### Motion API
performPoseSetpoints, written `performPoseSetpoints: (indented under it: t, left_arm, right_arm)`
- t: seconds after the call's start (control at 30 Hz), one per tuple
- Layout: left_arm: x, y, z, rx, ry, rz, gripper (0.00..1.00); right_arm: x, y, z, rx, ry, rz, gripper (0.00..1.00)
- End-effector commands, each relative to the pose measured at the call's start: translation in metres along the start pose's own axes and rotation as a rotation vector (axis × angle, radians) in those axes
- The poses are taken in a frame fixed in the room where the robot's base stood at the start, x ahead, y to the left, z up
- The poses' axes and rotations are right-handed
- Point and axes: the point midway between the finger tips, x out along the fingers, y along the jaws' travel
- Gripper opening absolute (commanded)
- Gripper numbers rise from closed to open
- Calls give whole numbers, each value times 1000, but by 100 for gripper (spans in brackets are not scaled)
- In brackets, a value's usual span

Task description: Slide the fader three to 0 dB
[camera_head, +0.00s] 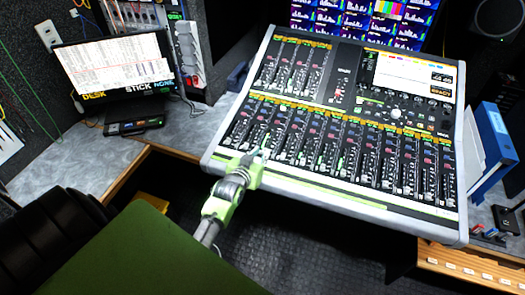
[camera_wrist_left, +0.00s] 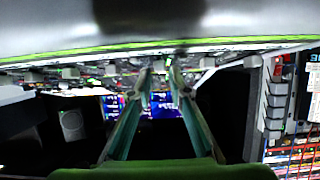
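The mixing console (camera_head: 345,190) is a light-framed desk with a lower row of several fader strips and a shorter upper bank at left. My left gripper (camera_head: 265,152) is over the lower-left strips, at the console's front. It covers parts of those strips, so fader three cannot be singled out, nor its cap's position read. In the left wrist view the two fingers (camera_wrist_left: 162,76) converge but their tips stay apart with a narrow gap, close to a row of grey fader caps (camera_wrist_left: 70,73). No cap is clearly held. My right gripper is not in view.
A monitor (camera_head: 115,62) stands on the grey desk at left. A wall of screens (camera_head: 365,18) is behind the console. A blue binder (camera_head: 495,135) stands at right, beside the console. Dark open floor lies in front.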

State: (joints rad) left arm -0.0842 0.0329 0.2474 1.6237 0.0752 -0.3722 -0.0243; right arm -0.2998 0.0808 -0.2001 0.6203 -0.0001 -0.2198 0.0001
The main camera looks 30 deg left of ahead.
Motion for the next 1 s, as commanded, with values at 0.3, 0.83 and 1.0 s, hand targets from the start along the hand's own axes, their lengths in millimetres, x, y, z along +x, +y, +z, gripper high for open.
performPoseSetpoints:
  t: [0.3,0.83,1.0]
  left_arm:
    - [22,0,0,0,1,1,18]
    - [23,0,0,1,0,0,0]
    - [39,0,-9,1,3,1,0]
  right_arm:
    - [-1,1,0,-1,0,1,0]
    - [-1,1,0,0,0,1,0]
    - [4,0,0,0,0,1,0]
